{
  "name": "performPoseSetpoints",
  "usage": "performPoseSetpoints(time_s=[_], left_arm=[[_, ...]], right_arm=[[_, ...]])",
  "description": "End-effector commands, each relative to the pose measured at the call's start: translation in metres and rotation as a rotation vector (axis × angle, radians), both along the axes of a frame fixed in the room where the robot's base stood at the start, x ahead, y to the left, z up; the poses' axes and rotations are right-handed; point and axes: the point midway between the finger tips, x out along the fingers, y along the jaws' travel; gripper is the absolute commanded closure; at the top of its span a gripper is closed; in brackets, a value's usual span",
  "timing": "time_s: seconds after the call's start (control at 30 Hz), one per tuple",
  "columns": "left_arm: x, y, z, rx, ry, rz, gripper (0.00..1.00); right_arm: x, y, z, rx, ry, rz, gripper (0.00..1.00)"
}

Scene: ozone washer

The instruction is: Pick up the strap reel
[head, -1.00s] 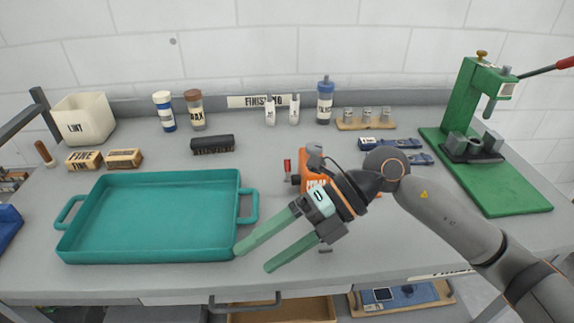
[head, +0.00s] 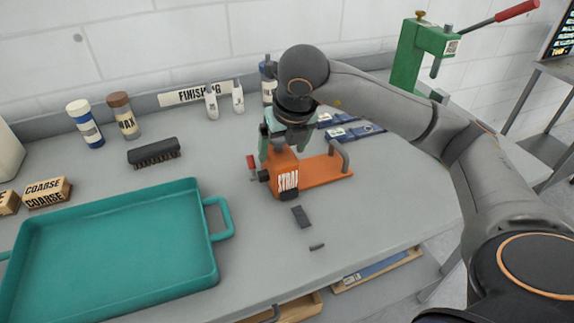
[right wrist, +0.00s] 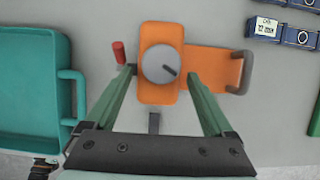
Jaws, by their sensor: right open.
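The strap reel (head: 288,180) is an orange housing with "STRAP" lettering partly readable, a red-handled crank on its left and an orange base plate with a grey handle reaching right. It stands on the grey bench. My right gripper (head: 277,140) comes down over it from above. In the right wrist view my right gripper (right wrist: 160,72) is open, its green fingers either side of the orange housing (right wrist: 160,93). A grey round knob (right wrist: 159,64) sits on the housing between the fingers. Finger contact cannot be told. My left gripper is out of view.
A teal tray (head: 208,262) lies to the left, its handle near the reel. A dark strip (head: 301,216) lies in front of the reel. A black brush (head: 154,152), bottles and blue items (head: 350,132) stand behind. A green press (head: 405,65) is at back right.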

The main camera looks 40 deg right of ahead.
Motion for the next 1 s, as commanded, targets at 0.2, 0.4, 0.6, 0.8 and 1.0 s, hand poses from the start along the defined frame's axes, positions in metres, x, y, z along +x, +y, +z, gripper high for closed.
performPoseSetpoints(time_s=[0.2, 0.4, 0.6, 0.8, 1.0], left_arm=[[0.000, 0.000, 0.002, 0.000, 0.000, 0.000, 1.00], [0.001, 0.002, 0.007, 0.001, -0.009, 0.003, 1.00], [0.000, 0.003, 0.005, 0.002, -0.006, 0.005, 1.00], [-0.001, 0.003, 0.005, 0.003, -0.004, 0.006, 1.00], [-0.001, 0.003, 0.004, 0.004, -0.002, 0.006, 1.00]], right_arm=[[0.006, -0.002, -0.016, 0.001, 0.002, -0.001, 0.12], [0.015, -0.004, -0.045, 0.001, 0.004, 0.001, 0.12], [0.021, -0.005, -0.059, 0.001, 0.001, 0.001, 0.12], [0.021, -0.005, -0.059, 0.001, 0.000, 0.002, 0.14], [0.021, -0.005, -0.058, 0.001, 0.000, 0.002, 0.36]])
